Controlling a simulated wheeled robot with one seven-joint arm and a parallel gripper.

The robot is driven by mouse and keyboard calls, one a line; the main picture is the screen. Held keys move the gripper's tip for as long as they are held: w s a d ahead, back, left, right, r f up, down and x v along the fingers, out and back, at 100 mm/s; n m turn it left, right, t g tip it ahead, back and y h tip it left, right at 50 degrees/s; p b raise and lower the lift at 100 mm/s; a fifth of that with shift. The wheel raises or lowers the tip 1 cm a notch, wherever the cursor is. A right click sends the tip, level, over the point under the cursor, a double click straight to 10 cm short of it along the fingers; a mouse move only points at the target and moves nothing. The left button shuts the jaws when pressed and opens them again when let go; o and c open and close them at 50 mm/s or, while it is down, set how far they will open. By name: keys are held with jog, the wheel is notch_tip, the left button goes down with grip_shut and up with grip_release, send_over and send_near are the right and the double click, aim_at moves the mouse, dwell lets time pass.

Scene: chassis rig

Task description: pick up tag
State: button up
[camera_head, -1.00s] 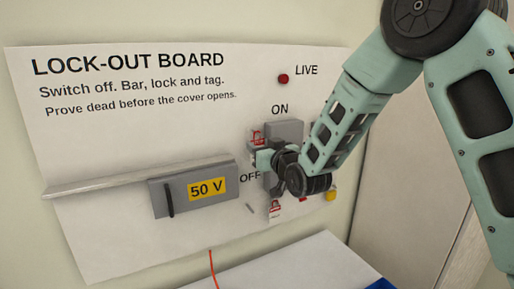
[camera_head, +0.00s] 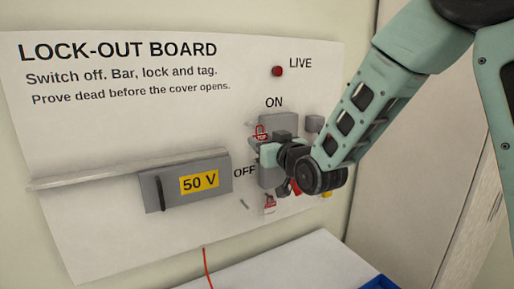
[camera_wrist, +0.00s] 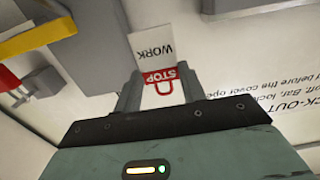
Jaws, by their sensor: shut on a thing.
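The tag (camera_wrist: 161,62) is a small card with a red STOP band and a white part reading WORK, upside down in the wrist view. My gripper (camera_wrist: 158,86) is shut on it, with a finger on each side of the red band. In the head view, my gripper (camera_head: 266,153) is in front of the grey switch, and a red part of the tag (camera_head: 261,133) shows just above the fingers. The rest of the tag is hidden there by my gripper.
The lock-out board (camera_head: 110,130) carries a grey switch box (camera_head: 279,125), a red LIVE lamp (camera_head: 277,71) and a grey 50 V cover (camera_head: 152,200). Another red-and-white item (camera_head: 270,203) hangs below my gripper. A red object (camera_head: 295,187) and a yellow one (camera_head: 326,194) are close by.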

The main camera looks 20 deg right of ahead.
aim_at(260, 137)
jog(key=s+d+b, duration=0.2)
jog(key=s+b, duration=0.7)
jog(key=s, duration=0.3)
jog(key=shift+s+d, duration=0.15)
jog(key=shift+d, duration=0.05)
jog(key=shift+d, duration=0.1)
jog(key=shift+w+a+p, duration=0.2)
jog(key=shift+w+p, duration=0.55)
jog(key=shift+p, duration=0.95)
jog(key=shift+w+a+p, duration=0.15)
jog(key=shift+w+p, duration=0.55)
jog(key=shift+p, duration=0.95)
